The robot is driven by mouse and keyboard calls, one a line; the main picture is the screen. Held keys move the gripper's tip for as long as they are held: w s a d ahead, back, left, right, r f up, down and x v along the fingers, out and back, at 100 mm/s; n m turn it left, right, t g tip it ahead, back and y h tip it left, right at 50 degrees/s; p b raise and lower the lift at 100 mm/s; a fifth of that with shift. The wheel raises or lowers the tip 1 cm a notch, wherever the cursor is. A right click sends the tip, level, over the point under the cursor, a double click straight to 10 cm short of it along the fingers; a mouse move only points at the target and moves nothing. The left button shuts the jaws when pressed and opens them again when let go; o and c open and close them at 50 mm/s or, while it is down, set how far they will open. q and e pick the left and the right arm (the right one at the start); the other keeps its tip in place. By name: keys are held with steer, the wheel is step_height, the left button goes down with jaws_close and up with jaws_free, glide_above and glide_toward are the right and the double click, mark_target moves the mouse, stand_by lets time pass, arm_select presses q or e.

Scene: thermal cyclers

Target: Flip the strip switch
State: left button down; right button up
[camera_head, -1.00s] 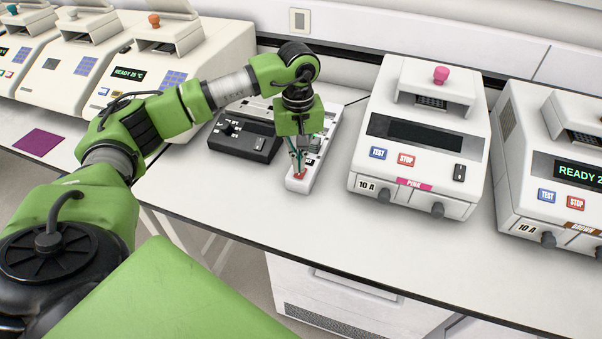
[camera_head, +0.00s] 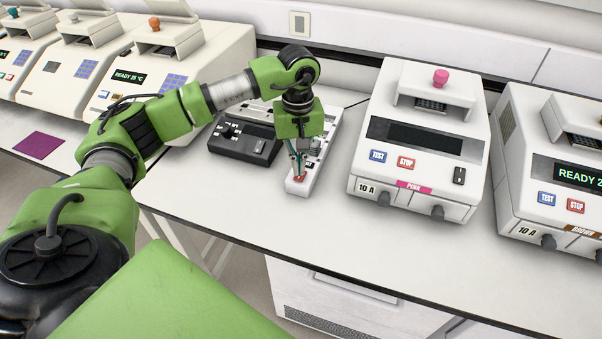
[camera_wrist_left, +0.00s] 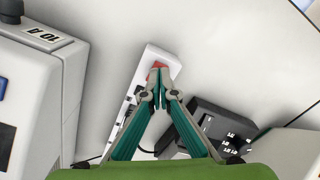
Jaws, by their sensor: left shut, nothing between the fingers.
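The white power strip (camera_head: 296,188) lies on the bench between a black control box and the pink-labelled cycler. Its red switch (camera_head: 299,177) is at the near end. My left gripper (camera_head: 300,174) points down at the switch with its fingertips together and nothing between them. In the left wrist view the strip (camera_wrist_left: 160,54) runs behind the fingers, and the fingertips (camera_wrist_left: 159,74) overlap the red switch (camera_wrist_left: 155,70), partly hiding it. I cannot tell whether they touch it or which way the switch is set. My right gripper is not in view.
The pink-labelled cycler (camera_head: 420,140) stands right of the strip, with a dark display. A brown-labelled cycler (camera_head: 560,170) reads READY further right. The black control box (camera_head: 243,140) is close on the left. More cyclers (camera_head: 165,70) stand at back left. The bench front (camera_head: 330,220) is clear.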

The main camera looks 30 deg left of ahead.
mark_target(299, 177)
arm_select(q)
steer(key=shift+s+f+b, duration=0.1)
steer(key=shift+f+b, duration=0.95)
steer(key=shift+f, duration=0.2)
stand_by(0.7)
steer(key=shift+r, duration=0.15)
steer(key=shift+r+p, duration=0.7)
steer(key=shift+r, duration=0.25)
steer(key=shift+r+p, duration=1.3)
steer(key=shift+r, duration=1.15)
